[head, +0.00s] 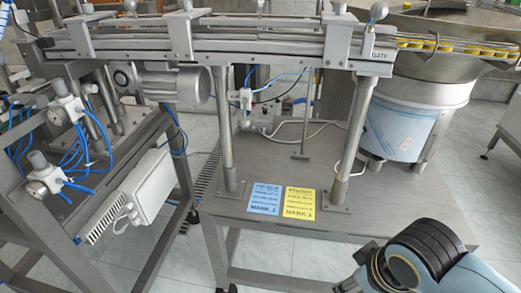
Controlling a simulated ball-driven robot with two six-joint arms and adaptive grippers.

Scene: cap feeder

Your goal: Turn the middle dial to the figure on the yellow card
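A yellow card (299,203) lies flat on the metal table, beside a blue card (264,199) on its left. The yellow card's bottom line reads MARK and a figure, which is too small to read for sure. A small white fitting with blue tubes (246,98) sits behind the cards, between the posts. More white round-topped fittings (66,112) are on the left frame. I cannot tell which part is the middle dial, and no dial scale is readable. Part of my arm shows at the lower right, but neither gripper is in view.
A metal rail (270,44) crosses the top, with a GATE label (382,55) and ball-topped handles. A feeder bowl (440,60) with yellow caps stands at right. Two posts rise from the table (415,215). A grey motor (165,83) hangs at left. The table's front right is largely bare.

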